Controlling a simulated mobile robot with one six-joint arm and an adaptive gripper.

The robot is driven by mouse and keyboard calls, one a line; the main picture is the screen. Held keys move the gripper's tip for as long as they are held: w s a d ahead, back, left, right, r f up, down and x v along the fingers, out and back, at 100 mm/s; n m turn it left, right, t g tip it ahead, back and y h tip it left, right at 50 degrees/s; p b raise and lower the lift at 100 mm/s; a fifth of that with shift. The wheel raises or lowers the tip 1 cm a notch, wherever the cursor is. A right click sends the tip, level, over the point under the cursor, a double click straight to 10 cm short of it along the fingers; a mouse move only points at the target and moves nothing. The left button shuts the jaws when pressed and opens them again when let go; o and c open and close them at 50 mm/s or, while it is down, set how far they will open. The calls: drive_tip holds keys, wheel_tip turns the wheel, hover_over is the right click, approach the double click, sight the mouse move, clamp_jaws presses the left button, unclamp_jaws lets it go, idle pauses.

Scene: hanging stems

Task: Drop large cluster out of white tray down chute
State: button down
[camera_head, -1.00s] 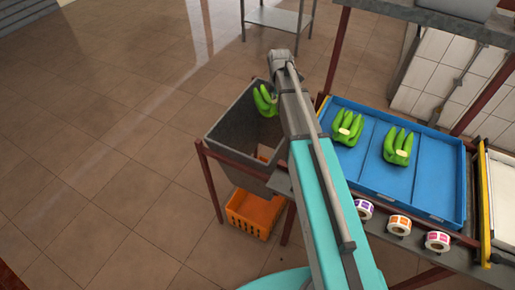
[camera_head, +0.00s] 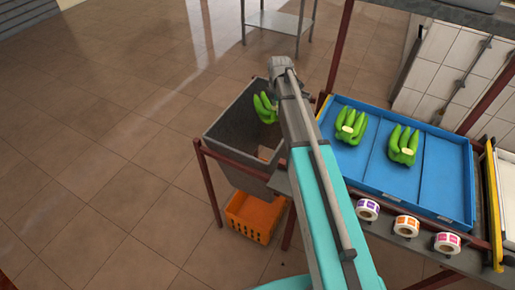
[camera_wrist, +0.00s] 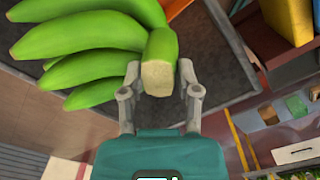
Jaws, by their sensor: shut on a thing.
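A green banana cluster (camera_head: 265,107) hangs from my gripper over the grey chute (camera_head: 228,133). In the wrist view the cluster (camera_wrist: 95,48) fills the upper left, and my gripper (camera_wrist: 160,82) is shut on its cut crown, one finger on each side. In the head view my arm hides the gripper itself. The white tray (camera_head: 505,200) shows only partly at the right edge; I see no bananas in that visible part.
A blue tray (camera_head: 435,180) holds two labelled green clusters, one left (camera_head: 351,126) and one right (camera_head: 403,146). Several label rolls (camera_head: 406,226) line its front. An orange crate (camera_head: 252,214) sits below the chute. A metal table (camera_head: 279,20) stands behind, with open floor at left.

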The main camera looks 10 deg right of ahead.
drive_tip(key=shift+c, duration=1.2)
unclamp_jaws()
drive_tip(key=shift+s, duration=0.1)
drive_tip(key=shift+s+a+m, duration=0.1)
drive_tip(key=shift+s+m, duration=0.3)
drive_tip(key=shift+s, duration=0.15)
drive_tip(key=s+a+m, duration=0.2)
drive_tip(key=s+m, duration=1.8)
drive_tip(key=s, duration=0.2)
